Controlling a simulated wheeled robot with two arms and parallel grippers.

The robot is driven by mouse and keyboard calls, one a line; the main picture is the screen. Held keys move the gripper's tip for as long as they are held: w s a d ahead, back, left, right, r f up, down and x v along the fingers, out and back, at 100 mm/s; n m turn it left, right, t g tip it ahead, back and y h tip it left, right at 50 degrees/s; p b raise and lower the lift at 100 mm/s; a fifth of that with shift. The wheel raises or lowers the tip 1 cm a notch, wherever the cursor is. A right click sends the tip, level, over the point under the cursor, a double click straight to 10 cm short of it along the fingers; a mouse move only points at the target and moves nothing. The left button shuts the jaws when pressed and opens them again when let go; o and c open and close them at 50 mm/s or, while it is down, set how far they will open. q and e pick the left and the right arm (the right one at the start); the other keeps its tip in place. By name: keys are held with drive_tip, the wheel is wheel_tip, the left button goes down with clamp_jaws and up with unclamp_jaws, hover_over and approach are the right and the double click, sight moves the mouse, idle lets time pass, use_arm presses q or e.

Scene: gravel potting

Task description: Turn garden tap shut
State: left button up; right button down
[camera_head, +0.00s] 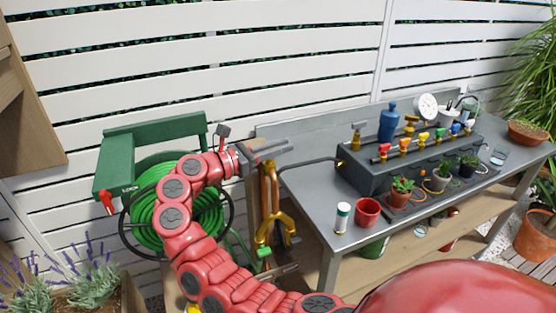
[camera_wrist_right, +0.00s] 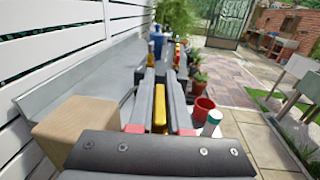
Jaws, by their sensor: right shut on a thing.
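My right gripper (camera_head: 284,148) reaches over the top of the copper standpipe (camera_head: 267,190) beside the bench's left end. In the right wrist view its two long grey fingers (camera_wrist_right: 160,95) are closed around a narrow brass-coloured piece (camera_wrist_right: 159,108), which appears to be part of the garden tap. The tap's handle and its angle are mostly hidden by the fingers. A yellow forked fitting (camera_head: 276,229) hangs lower on the pipe, apart from the fingers. A wooden post (camera_wrist_right: 75,128) stands close beside the gripper. My left gripper is not in view.
A green hose reel (camera_head: 150,215) is left of the pipe. A metal bench (camera_head: 310,200) on the right holds a dark manifold box (camera_head: 370,175) with coloured valves, a red pot (camera_head: 367,212) and a white cylinder (camera_head: 342,217). A slatted fence (camera_head: 250,60) stands behind.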

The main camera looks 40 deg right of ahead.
drive_tip(key=shift+s+m+g+b, duration=0.2)
drive_tip(key=shift+m+g+b, duration=0.6)
drive_tip(key=shift+g, duration=0.3)
drive_tip(key=shift+r, duration=0.1)
drive_tip(key=c, duration=0.9)
unclamp_jaws()
drive_tip(key=shift+o, duration=0.2)
drive_tip(key=shift+a, duration=0.15)
drive_tip(key=v, duration=0.5)
drive_tip(key=shift+b+v, duration=0.45)
drive_tip(key=shift+v, duration=0.6)
